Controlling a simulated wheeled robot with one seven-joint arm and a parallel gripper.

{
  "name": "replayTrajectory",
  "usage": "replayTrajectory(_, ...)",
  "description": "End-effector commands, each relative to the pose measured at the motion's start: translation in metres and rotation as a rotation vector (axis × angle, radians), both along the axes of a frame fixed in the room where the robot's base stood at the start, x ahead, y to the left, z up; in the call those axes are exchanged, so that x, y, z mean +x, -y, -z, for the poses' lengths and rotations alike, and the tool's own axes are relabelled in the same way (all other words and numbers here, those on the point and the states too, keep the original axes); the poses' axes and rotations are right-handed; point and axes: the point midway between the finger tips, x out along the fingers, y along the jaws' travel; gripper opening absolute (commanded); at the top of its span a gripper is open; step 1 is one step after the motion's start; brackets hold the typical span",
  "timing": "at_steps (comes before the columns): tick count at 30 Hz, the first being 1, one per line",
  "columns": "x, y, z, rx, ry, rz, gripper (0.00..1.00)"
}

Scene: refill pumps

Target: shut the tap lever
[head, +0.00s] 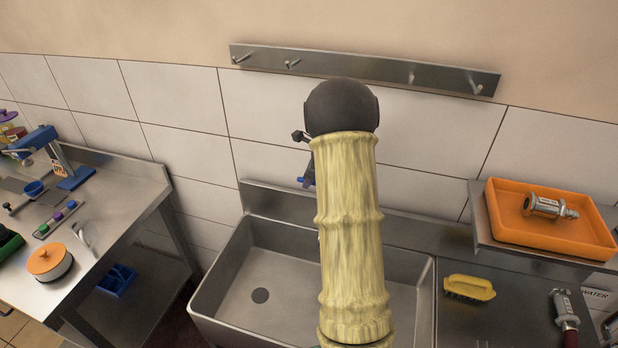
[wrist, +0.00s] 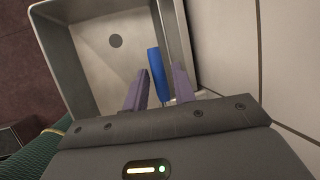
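The blue tap lever (wrist: 157,72) shows in the wrist view as a long handle lying between and beyond my two purple fingers. My gripper (wrist: 158,88) is open, with a gap between each finger and the lever; whether either finger touches it lower down I cannot tell. In the head view only a small blue piece (head: 301,181), probably the lever's end, shows left of my arm. My arm hides the rest of the tap and most of my gripper. The lever's open or shut setting cannot be told.
The steel sink (head: 225,276) with a round drain lies below. An orange tray (head: 510,238) holding a metal fitting sits on the right shelf. A yellow brush (head: 469,288) lies right of the basin. A hook rail (head: 350,67) is on the wall. A steel table (head: 130,207) stands left.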

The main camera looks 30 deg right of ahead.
Motion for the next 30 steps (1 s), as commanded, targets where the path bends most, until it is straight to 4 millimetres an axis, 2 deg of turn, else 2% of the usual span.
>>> replayTrajectory(1,0.000,0.000,0.000,0.000,0.000,0.000,0.37)
replayTrajectory(2,0.000,0.000,0.000,0.000,0.000,0.000,0.41)
replayTrajectory(11,-0.001,0.000,0.000,0.000,-0.001,-0.003,0.41)
replayTrajectory(16,-0.005,0.001,-0.011,-0.001,0.002,-0.003,0.41)
replayTrajectory(20,-0.013,0.003,-0.029,-0.002,0.002,-0.002,0.41)
replayTrajectory(30,-0.041,0.011,-0.090,-0.003,0.003,-0.003,0.41)
